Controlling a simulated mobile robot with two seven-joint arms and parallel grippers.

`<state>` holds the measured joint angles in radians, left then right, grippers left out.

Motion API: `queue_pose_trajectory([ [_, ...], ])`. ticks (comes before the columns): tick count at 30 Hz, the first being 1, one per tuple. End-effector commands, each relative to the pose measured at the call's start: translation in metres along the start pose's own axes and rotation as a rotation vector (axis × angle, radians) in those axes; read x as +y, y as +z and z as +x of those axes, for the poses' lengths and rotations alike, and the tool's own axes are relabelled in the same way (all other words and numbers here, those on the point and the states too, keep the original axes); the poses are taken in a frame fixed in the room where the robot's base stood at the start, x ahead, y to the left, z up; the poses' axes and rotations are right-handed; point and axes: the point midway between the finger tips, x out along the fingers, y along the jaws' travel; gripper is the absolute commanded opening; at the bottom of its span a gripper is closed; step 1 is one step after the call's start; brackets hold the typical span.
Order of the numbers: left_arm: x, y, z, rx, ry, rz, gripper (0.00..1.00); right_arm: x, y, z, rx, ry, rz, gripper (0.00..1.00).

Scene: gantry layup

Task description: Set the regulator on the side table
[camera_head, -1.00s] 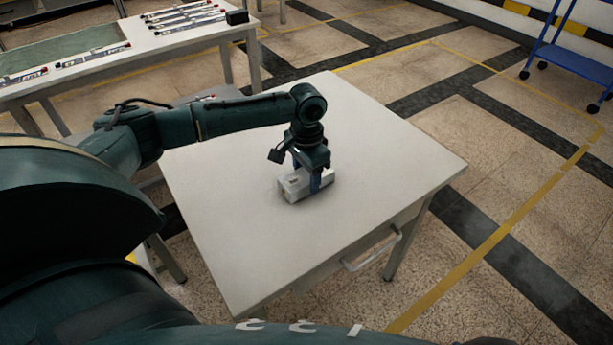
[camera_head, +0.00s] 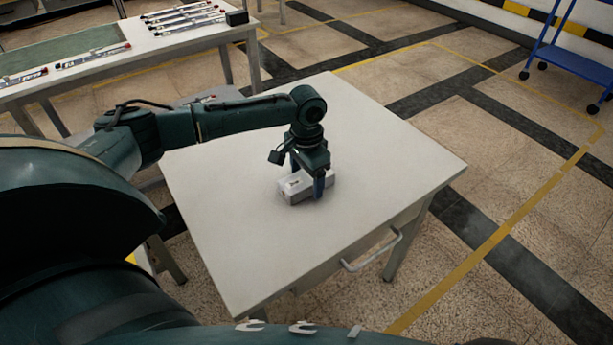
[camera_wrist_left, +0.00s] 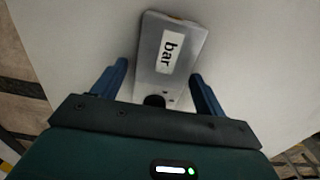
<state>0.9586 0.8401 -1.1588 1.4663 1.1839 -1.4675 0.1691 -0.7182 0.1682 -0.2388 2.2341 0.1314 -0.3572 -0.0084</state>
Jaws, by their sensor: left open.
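The regulator is a small light-grey box (camera_head: 294,190) lying on the white side table (camera_head: 240,245), near its middle. In the left wrist view the box (camera_wrist_left: 150,82) shows a white label reading "bar" and a dark round part at its near end. My left gripper (camera_head: 308,186) is pointed down at the box, with its fingers low near the tabletop. In the left wrist view its two blue fingers (camera_wrist_left: 158,82) stand apart on either side of the box, with a visible gap on each side. My right gripper is not in view.
A long workbench (camera_head: 190,40) with several labelled bars and a black block (camera_head: 237,17) stands at the back left. A blue cart (camera_head: 570,58) is at the far right. The side table is otherwise clear, with a drawer handle (camera_head: 372,250) at its front.

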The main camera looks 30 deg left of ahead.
Motion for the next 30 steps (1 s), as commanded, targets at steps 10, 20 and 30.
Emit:
queue_pose_trajectory([
  [10, 0.0, -0.001, -0.066, 0.004, 0.0, 0.0, 0.72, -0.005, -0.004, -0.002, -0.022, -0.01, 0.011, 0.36],
  [20, 0.0, -0.001, -0.115, 0.002, 0.0, -0.001, 0.72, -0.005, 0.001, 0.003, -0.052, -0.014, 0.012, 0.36],
  [30, 0.0, 0.0, -0.119, 0.0, 0.0, -0.001, 0.72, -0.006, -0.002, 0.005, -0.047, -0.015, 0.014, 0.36],
])
